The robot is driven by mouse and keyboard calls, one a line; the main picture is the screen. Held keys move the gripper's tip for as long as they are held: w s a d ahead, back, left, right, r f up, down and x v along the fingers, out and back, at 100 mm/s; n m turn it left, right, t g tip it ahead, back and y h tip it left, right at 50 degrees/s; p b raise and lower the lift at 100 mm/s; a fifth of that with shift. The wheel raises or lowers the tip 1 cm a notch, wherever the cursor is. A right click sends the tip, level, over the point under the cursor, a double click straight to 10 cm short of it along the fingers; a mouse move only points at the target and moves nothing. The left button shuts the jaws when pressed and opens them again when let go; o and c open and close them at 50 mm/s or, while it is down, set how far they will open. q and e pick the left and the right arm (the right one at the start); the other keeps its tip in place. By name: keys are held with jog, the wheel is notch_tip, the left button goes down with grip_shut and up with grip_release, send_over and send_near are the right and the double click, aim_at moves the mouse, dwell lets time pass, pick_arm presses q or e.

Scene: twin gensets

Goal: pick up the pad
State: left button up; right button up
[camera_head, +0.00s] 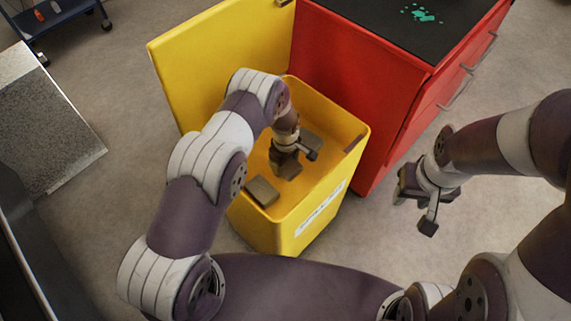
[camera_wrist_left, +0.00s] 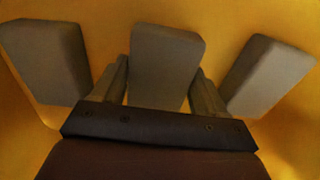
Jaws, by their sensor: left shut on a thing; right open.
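My left gripper (camera_head: 290,152) reaches down into a yellow bin (camera_head: 285,228). It is shut on a grey-brown block-like pad (camera_wrist_left: 166,62), which sits between its two fingers in the left wrist view. A second pad (camera_wrist_left: 48,60) is to the left and a third pad (camera_wrist_left: 268,76) to the right in that view, both apart from the fingers. In the head view, one loose pad (camera_head: 262,191) lies at the near left of the bin and another (camera_head: 311,139) at the back. My right gripper (camera_head: 413,205) is open and empty, outside the bin on the right.
The bin's yellow walls stand close around my left gripper. A red cabinet (camera_head: 385,95) with a black top and side handles adjoins the bin. A yellow panel (camera_head: 215,60) rises behind. A blue cart (camera_head: 55,20) stands far left. The floor at right is clear.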

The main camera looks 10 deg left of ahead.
pick_arm(q)
jog(key=r, duration=0.2)
jog(key=r+p, duration=0.1)
jog(key=r, duration=0.1)
jog(key=shift+s+r, duration=0.2)
jog(key=shift+r, duration=0.2)
jog(key=s+r+p, duration=0.2)
jog(key=s+r, duration=0.4)
jog(key=s, duration=0.5)
jog(key=shift+s+a+p, duration=0.15)
jog(key=shift+a+p, duration=0.2)
jog(key=shift+a, duration=0.05)
jog(key=shift+r, duration=0.1)
